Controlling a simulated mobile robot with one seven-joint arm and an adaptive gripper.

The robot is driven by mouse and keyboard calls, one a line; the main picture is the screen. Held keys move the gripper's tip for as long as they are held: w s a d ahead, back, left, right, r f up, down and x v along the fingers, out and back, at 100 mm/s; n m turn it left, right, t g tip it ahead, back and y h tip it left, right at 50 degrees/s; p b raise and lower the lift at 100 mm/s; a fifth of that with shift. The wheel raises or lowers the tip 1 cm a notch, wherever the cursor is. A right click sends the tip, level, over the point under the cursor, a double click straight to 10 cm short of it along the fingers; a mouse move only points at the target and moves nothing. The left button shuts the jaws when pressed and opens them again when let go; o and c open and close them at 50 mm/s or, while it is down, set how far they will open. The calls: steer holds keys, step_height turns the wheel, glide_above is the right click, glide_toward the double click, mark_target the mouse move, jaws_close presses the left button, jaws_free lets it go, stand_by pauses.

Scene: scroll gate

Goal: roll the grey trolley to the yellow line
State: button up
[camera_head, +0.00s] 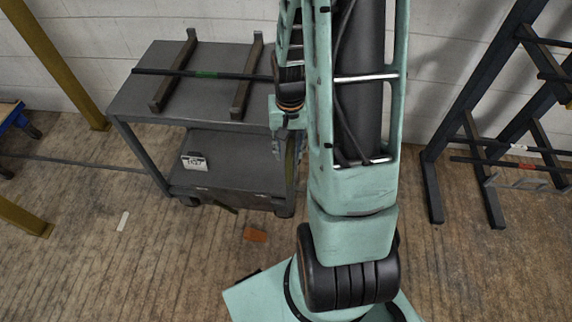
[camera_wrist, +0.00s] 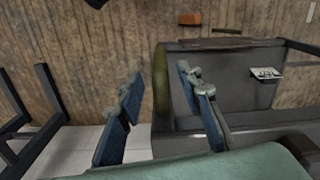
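The grey trolley (camera_head: 205,150) stands left of my arm in the head view. It has a top deck, a lower shelf and dark wheels. It also fills the right of the wrist view (camera_wrist: 225,75). A dark rod with a green band (camera_head: 205,74) lies across two cradles on its deck. An olive upright bar (camera_wrist: 162,80) is at the trolley's near end. My gripper (camera_wrist: 159,80) is open, with its blue fingers on either side of this bar in the picture; contact cannot be told. In the head view my gripper (camera_head: 279,140) is partly hidden. I cannot make out a yellow line.
Yellow posts (camera_head: 55,60) stand at the left, with a dark strip on the floor between them. An orange block (camera_head: 256,235) lies in front of the trolley. A white strip (camera_head: 123,221) lies further left. A dark rack (camera_head: 470,110) stands at the right.

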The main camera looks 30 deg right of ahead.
mark_target(289, 165)
step_height(289, 165, down, 8)
steer(key=shift+r+b, duration=0.1)
steer(key=shift+b, duration=0.85)
steer(key=shift+c, duration=0.3)
jaws_close()
